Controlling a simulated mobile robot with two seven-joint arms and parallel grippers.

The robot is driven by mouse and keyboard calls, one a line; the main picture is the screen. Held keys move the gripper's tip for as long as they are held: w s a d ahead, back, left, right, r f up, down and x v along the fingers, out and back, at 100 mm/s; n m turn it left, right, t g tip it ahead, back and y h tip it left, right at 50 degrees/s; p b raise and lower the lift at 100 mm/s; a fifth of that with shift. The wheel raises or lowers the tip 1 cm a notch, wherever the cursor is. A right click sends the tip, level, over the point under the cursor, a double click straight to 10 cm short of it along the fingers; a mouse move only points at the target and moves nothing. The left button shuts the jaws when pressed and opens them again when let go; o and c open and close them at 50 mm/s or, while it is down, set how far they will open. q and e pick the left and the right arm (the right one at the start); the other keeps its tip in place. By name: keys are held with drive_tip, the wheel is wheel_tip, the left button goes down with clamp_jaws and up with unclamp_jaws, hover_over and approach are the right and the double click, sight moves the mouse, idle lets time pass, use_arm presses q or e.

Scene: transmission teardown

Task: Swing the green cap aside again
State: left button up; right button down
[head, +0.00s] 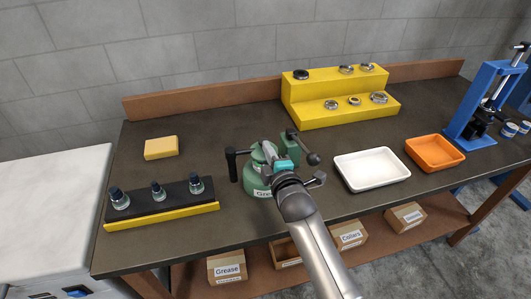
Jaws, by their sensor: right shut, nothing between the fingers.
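A green grease pot (254,184) with a partly readable white label stands on the bench in the middle of the head view. A dark handle (232,164) sticks out to its left. A green block (290,148) with a dark ball-ended lever (304,146) is at its back right. My right gripper (271,158) is shut and empty over the top of the pot. The gripper and arm hide much of the pot's top, so I cannot tell how the green cap sits or whether the gripper touches it. My left gripper is not in view.
A white tray (371,184) and an orange tray (434,165) lie to the right. A yellow stepped stand (310,119) with several rings is behind. A black rack (134,207) with 3 bottles and a yellow block (161,148) are left. A blue press (475,112) stands far right.

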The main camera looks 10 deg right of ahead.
drive_tip(key=shift+w+d, duration=0.3)
drive_tip(key=shift+w, duration=0.6)
